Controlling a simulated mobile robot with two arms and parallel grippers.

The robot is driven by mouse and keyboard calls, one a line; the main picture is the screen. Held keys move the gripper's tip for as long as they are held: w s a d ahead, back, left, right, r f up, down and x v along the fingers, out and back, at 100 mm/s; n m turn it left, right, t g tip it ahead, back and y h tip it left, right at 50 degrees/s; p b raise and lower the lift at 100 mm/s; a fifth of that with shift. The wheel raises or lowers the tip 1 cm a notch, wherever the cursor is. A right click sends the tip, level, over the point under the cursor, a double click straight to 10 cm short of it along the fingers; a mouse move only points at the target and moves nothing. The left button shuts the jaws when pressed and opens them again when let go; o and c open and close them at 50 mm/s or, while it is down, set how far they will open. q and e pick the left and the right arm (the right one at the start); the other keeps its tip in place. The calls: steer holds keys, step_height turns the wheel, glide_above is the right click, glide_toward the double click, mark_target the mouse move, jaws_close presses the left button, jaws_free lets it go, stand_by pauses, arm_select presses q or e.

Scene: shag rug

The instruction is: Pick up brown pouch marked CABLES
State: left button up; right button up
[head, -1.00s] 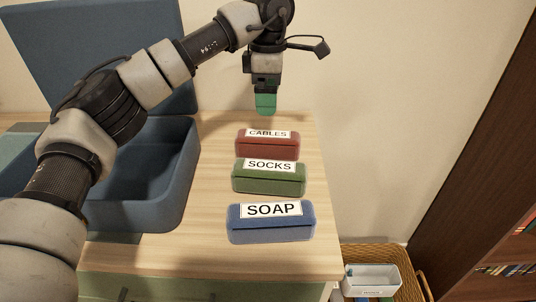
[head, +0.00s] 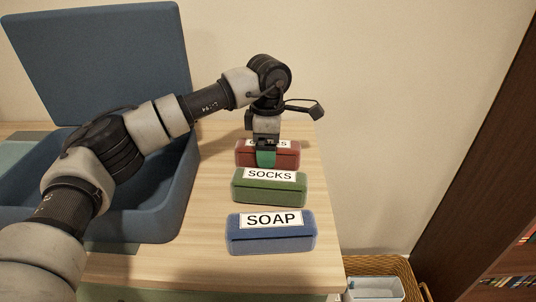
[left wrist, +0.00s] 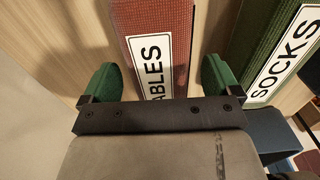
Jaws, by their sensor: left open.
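The reddish-brown pouch marked CABLES (head: 290,158) lies on the wooden top, farthest back in a row of three pouches. My left gripper (head: 266,159) points down over it and hides part of its label. In the left wrist view the CABLES pouch (left wrist: 158,16) runs between the two green fingers of the open gripper (left wrist: 158,72), one finger on each long side. A narrow gap shows on both sides, and I cannot tell how far down the fingers reach. My right gripper is not in view.
A green SOCKS pouch (head: 268,188) lies just in front, close to the fingers. A blue SOAP pouch (head: 271,234) is nearer. An open blue suitcase (head: 185,190) stands on the left. A wicker basket (head: 408,278) is at the lower right. The wall is behind.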

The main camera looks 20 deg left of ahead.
arm_select(q)
steer(key=shift+r, duration=0.1)
steer(key=c, duration=1.1)
